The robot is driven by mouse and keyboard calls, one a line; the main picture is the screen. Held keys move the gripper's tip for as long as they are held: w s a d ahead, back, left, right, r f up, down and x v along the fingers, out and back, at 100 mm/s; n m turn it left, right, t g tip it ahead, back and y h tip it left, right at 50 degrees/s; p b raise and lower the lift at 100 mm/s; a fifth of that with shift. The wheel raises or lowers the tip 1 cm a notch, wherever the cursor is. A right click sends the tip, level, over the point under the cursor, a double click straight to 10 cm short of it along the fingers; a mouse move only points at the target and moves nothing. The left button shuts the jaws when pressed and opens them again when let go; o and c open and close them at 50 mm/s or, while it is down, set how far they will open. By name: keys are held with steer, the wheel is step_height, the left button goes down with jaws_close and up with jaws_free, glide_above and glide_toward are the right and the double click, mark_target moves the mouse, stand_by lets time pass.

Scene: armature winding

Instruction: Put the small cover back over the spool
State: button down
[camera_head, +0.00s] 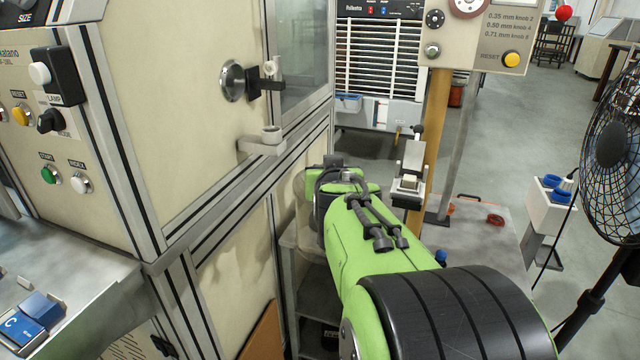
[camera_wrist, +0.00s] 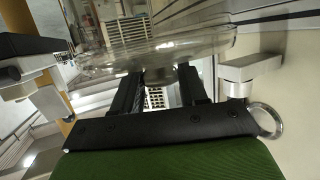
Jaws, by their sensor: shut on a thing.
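A clear, see-through round cover (camera_wrist: 155,55) spans the upper part of the wrist view, with its rim toward the camera. My gripper (camera_wrist: 160,75) is shut on it; the two black fingers reach up to its underside. In the head view my green arm hides most of the gripper, and only dark parts of the wrist end (camera_head: 335,165) show beside the machine's side wall. I cannot make out the cover there. I cannot pick out the spool in either view; it may be hidden behind my arm or the cover.
A pale bracket with a ring (camera_head: 262,141) juts from the machine wall (camera_head: 180,140), below a round metal disc (camera_head: 232,82). A bracket (camera_wrist: 250,68) stands close right of the cover in the wrist view. An orange post (camera_head: 433,120) and black fan (camera_head: 612,140) stand at right.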

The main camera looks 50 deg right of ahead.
steer(key=w+d+p, duration=0.6)
steer(key=w+d, duration=0.1)
steer(key=d, duration=0.3)
steer(key=w+d+p, duration=0.7)
steer(key=d, duration=0.3)
step_height(320, 180, down, 9)
steer(key=b, duration=0.9)
steer(key=shift+w+d+f, duration=0.15)
steer(key=shift+d, duration=0.1)
steer(key=shift+f+b, duration=1.2)
steer(key=shift+f, duration=0.25)
steer(key=c, duration=0.5)
jaws_free()
